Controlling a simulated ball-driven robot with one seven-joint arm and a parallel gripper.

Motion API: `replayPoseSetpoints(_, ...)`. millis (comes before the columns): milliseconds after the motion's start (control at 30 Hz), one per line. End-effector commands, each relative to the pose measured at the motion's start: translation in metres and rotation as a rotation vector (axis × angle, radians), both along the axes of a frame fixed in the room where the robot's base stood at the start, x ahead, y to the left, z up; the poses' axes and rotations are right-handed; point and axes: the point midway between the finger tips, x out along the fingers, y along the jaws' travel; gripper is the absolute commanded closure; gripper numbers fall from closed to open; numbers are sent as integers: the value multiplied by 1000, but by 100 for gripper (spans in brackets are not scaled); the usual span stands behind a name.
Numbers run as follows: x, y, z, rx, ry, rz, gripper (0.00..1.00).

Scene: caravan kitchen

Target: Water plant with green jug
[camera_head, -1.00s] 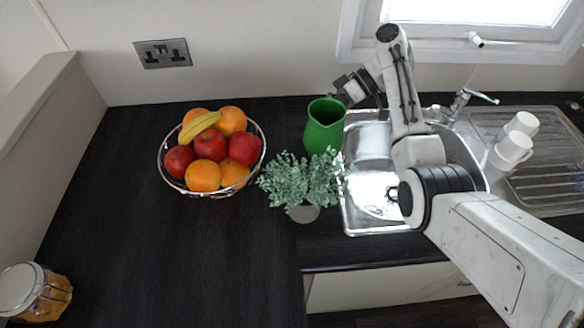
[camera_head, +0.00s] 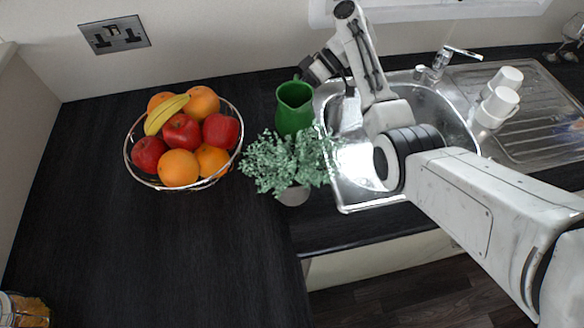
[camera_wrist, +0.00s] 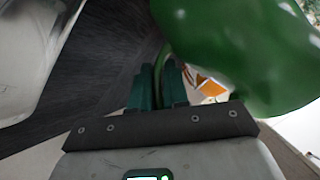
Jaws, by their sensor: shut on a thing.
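The green jug (camera_head: 295,108) is upright or nearly so in the head view, just behind the potted plant and left of the sink. My gripper (camera_head: 312,72) comes in from the right and is shut on the jug's handle. In the wrist view the handle (camera_wrist: 163,58) runs between my fingers (camera_wrist: 158,88), and the jug's body (camera_wrist: 245,50) fills the upper right. The plant (camera_head: 287,162) has grey-green leaves in a small grey pot (camera_head: 294,195). Its leaves overlap the jug's lower part, hiding the base; I cannot tell whether it touches the counter.
A wire fruit bowl (camera_head: 128,165) stands left of the plant. The metal sink (camera_head: 350,205) with a tap (camera_head: 445,62) lies to the right, under my arm. A jar (camera_head: 24,310) is at the lower left.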

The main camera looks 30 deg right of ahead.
Motion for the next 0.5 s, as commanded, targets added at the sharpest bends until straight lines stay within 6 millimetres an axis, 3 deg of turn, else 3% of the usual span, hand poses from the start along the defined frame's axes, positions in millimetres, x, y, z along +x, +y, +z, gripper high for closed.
replayPoseSetpoints(500,-7,4,18,-118,-166,0,100)
